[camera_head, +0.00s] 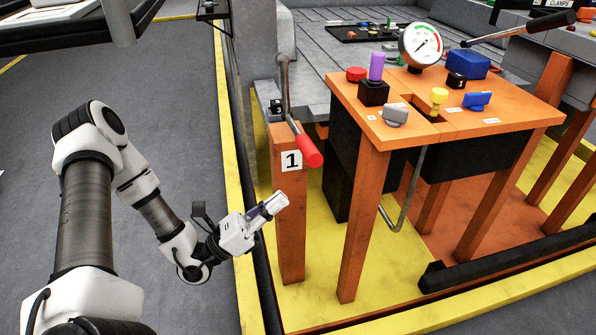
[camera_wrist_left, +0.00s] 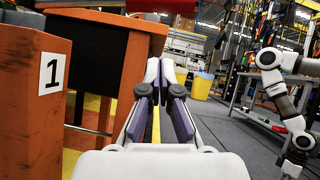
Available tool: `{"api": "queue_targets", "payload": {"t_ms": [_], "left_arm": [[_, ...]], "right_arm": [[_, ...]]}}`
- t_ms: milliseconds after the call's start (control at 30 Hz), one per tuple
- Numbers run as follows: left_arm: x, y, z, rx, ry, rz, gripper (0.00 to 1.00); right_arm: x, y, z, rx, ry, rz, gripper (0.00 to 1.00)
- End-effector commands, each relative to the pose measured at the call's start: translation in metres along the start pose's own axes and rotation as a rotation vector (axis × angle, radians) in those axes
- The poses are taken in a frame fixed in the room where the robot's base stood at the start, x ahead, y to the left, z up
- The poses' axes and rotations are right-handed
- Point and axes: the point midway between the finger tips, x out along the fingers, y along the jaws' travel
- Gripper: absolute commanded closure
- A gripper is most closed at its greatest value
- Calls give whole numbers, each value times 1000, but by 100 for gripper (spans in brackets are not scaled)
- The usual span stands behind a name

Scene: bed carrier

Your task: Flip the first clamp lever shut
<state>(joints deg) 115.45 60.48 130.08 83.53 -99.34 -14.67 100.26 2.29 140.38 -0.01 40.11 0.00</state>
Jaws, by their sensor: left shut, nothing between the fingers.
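The first clamp lever has a red grip (camera_head: 309,150) that slants down and toward me from the top of an orange post (camera_head: 290,235) labelled 1. A bent metal rod (camera_head: 284,85) stands up at the post's top. My left gripper (camera_head: 276,203) is in front of the post, below the red grip and apart from it. Its fingers are shut and empty. In the left wrist view the fingertips (camera_wrist_left: 167,70) point past the post (camera_wrist_left: 30,110), which stands at the left with its label.
An orange table (camera_head: 440,128) right of the post carries a gauge (camera_head: 420,45), a purple knob (camera_head: 376,66), a yellow knob (camera_head: 438,96) and blue parts. A black-edged yellow platform (camera_head: 330,295) lies below. Grey floor (camera_head: 180,110) is open at left.

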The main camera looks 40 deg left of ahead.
Motion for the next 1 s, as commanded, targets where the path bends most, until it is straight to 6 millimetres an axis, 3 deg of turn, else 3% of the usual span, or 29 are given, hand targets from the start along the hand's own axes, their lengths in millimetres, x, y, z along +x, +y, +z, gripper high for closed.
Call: {"api": "queue_targets", "payload": {"t_ms": [200, 400, 1000], "left_arm": [[48, -1, -2, 0, 0, -8, 100], [72, 0, 24, 1, -3, 0, 100], [78, 3, 35, -12, -1, 9, 100]], "right_arm": [[15, 0, 0, 0, 0, 0, 100], [5, 0, 0, 0, 1, 0, 100], [-4, 0, 0, 0, 0, 0, 100]]}}
